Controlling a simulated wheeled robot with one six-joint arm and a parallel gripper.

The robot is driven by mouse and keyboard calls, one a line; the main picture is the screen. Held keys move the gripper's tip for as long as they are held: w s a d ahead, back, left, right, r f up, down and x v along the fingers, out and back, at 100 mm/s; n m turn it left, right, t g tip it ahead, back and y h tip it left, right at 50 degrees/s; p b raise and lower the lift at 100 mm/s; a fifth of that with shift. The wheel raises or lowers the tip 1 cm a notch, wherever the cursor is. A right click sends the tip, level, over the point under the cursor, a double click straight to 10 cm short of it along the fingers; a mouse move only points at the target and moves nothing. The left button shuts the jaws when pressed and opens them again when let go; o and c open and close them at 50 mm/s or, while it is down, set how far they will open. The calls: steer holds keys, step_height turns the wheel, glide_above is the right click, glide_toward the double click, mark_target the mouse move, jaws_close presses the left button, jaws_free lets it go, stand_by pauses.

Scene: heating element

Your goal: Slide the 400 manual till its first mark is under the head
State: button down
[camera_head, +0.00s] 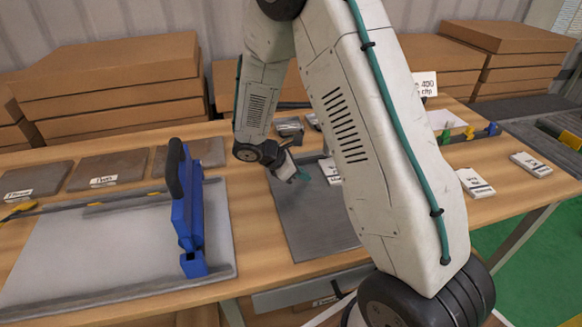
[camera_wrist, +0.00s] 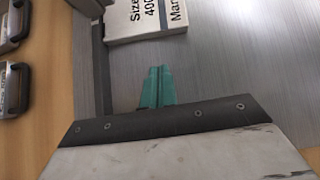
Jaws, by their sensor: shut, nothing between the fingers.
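The 400 manual (camera_wrist: 146,20) is a white booklet with black print, lying on a grey plate (camera_wrist: 235,65) beside a dark raised strip (camera_wrist: 100,62). In the head view the manual (camera_head: 329,168) is partly hidden by my arm. My gripper (camera_wrist: 157,88) has teal fingers, shut and empty, just short of the manual's near edge; I cannot tell whether they touch. In the head view my gripper (camera_head: 299,177) is low over the plate's back part.
A blue tool with a dark handle (camera_head: 186,215) stands on a pale board (camera_head: 110,250) at left. Labelled brown plates (camera_head: 105,171) lie behind it. Small metal tools (camera_head: 290,128) lie at the back. White booklets (camera_head: 475,182) lie at right. The plate's front (camera_head: 310,235) is clear.

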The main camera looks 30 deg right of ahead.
mark_target(326, 174)
steer(key=shift+s+d+f, duration=0.1)
steer(key=shift+s+d, duration=0.1)
steer(key=shift+d, duration=0.5)
steer(key=shift+s+d, duration=0.15)
steer(key=shift+d, duration=0.55)
steer(key=shift+s+d+f, duration=0.1)
steer(key=shift+s+d, duration=0.1)
steer(key=shift+d, duration=0.5)
steer(key=shift+s+d, duration=0.2)
steer(key=shift+d, duration=0.4)
steer(key=shift+s+d, duration=0.15)
steer(key=shift+d, duration=0.4)
steer(key=shift+w+a, duration=0.1)
steer(key=shift+a, duration=0.05)
